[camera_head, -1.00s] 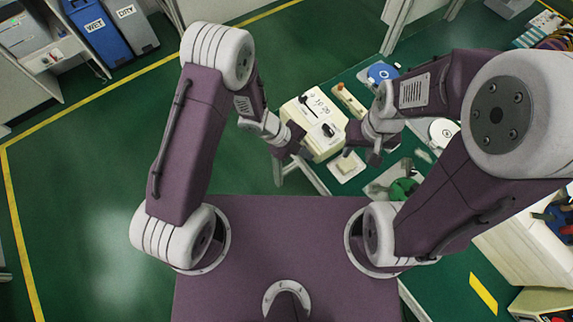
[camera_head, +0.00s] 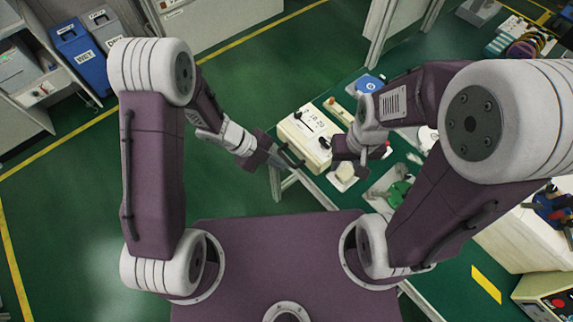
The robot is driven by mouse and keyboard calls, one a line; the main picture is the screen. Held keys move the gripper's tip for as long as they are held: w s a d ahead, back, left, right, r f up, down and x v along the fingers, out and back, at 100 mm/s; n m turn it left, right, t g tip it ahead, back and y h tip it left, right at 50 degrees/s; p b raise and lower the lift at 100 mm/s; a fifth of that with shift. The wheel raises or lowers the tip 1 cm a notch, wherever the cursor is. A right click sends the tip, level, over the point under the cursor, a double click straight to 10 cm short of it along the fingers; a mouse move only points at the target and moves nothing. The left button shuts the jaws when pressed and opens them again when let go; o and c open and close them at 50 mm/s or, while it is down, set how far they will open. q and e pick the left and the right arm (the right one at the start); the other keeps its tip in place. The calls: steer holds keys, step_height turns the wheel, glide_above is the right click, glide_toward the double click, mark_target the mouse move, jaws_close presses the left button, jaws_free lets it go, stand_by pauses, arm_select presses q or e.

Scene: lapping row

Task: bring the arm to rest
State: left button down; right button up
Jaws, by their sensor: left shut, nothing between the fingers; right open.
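My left arm comes in from the left, and its gripper (camera_head: 291,161) is shut and empty, over the floor just left of the cream machine (camera_head: 309,130). My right arm comes in from the right. Its gripper (camera_head: 347,172) is open and hangs near the front edge of the green bench top (camera_head: 325,193), close to a small pale block on a white tray (camera_head: 341,183). The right arm partly hides the bench behind it.
A blue disc (camera_head: 368,84) lies at the back of the bench, and a grey tray with a green thing (camera_head: 398,192) lies at the front. Blue and grey bins (camera_head: 78,55) stand at the far left. The green floor (camera_head: 75,190) on the left is clear.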

arm_select(q)
steer(key=w+a+r+n+t, duration=0.3)
steer(key=w+r+t, duration=0.2)
steer(key=w+r, duration=0.35)
steer(key=w+a+r+n+t+y, duration=0.25)
steer(key=a+r+n+y, duration=0.2)
steer(key=a+n, duration=0.45)
steer(key=s+a+n+g+y, duration=0.1)
steer(key=s+a+n+y, duration=0.2)
steer(key=s+a+n, duration=0.5)
steer(key=s+d+f+n+g, duration=0.1)
steer(key=s+f+n+g, duration=0.2)
steer(key=s+n+g, duration=0.2)
steer(key=s+n, duration=0.3)
steer(key=s, duration=0.1)
steer(key=shift+d+f, duration=0.3)
steer(key=shift+d, duration=0.1)
